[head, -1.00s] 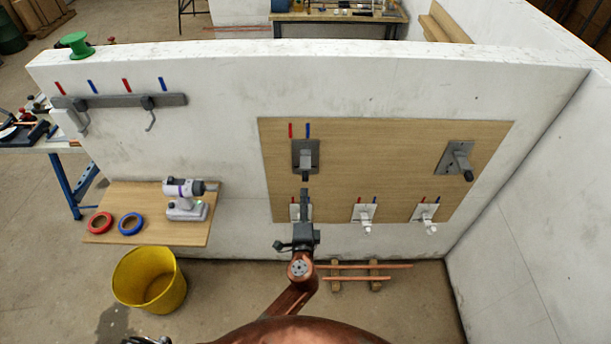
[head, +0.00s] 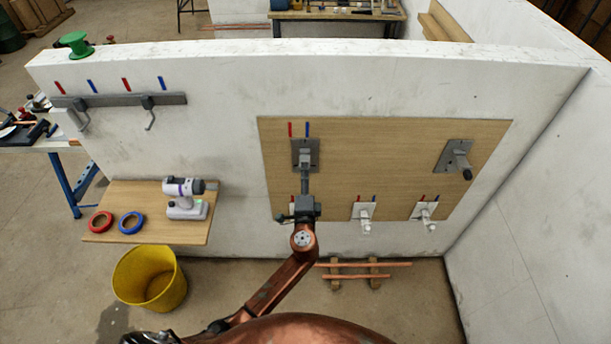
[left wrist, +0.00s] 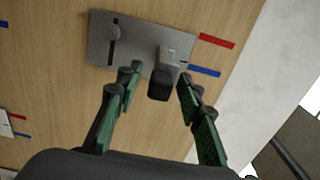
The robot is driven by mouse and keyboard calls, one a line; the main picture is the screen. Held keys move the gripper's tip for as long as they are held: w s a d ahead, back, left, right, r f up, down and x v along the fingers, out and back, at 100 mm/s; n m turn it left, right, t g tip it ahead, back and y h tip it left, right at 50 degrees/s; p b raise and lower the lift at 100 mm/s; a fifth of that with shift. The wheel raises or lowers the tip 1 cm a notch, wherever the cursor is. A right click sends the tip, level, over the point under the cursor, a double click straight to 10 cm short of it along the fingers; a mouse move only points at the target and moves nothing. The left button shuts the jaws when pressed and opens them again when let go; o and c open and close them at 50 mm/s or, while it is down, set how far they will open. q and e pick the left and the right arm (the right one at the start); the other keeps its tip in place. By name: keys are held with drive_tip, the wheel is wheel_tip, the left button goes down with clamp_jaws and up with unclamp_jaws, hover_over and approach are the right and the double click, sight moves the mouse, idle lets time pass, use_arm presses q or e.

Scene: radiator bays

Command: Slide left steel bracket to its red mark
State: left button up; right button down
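The left steel bracket is a grey plate (head: 313,146) on the wooden panel, with a stub sticking out. In the left wrist view its plate (left wrist: 140,40) has a dark slot, and the dark-ended stub (left wrist: 160,84) points toward the camera. A red mark (head: 290,129) and a blue mark (head: 308,129) are above the plate; the wrist view shows the red mark (left wrist: 217,41) and blue mark (left wrist: 204,71) too. My left gripper (head: 305,174) is at the stub. In the wrist view its green-padded fingers (left wrist: 158,80) stand apart on either side of the stub, with visible gaps. My right gripper is not in view.
Another steel bracket (head: 457,155) is at the panel's right. White brackets (head: 365,214) line the lower panel. A grey rail (head: 115,100) with hooks is on the wall at left. A shelf (head: 103,202) holds a drill (head: 184,207) and tape rolls.

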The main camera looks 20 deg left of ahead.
use_arm(q)
drive_tip(key=shift+c, duration=0.2)
drive_tip(key=shift+f, duration=0.1)
drive_tip(key=c, duration=0.8)
drive_tip(key=shift+f, duration=0.1)
clamp_jaws()
drive_tip(key=shift+f, duration=0.15)
drive_tip(key=a, duration=0.1)
drive_tip(key=s+a, duration=0.1)
drive_tip(key=a, duration=0.3)
drive_tip(key=shift+s+f, duration=0.1)
drive_tip(key=shift+s, duration=0.2)
drive_tip(key=o, duration=0.8)
unclamp_jaws()
drive_tip(key=shift+o, duration=0.2)
drive_tip(key=shift+r, duration=0.2)
